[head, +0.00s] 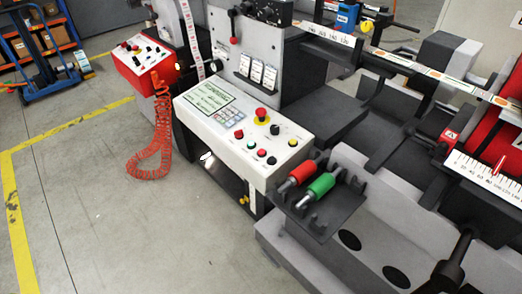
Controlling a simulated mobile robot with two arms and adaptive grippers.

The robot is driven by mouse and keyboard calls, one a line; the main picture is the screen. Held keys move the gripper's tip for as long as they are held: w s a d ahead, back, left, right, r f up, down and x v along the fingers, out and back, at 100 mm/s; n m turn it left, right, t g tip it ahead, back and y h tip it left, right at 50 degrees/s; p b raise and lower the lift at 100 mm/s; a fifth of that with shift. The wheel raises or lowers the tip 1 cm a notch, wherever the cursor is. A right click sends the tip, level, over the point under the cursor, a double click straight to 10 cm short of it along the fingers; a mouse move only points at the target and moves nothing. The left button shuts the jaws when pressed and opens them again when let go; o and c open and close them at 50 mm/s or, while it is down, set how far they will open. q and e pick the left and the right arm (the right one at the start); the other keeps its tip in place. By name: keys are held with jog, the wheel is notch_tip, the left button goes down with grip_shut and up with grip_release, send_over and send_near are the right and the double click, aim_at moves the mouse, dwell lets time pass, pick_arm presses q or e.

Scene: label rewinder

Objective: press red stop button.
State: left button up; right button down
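A white sloped control panel (216,122) stands at the middle of the head view. A red mushroom button (261,113) on a yellow base rises near its upper middle. A smaller flat red button (262,153) sits near the panel's lower edge, beside a green button (250,146). I cannot read any label that tells which red one is the stop. Both stand uncovered, and nothing touches them. Neither of my grippers shows in this view.
The panel also has a screen (209,97), a keypad and black and yellow buttons. A dark holder (325,215) with red and green rollers juts out beside it. A second panel (142,53) with a coiled red hose (150,160) stands behind left.

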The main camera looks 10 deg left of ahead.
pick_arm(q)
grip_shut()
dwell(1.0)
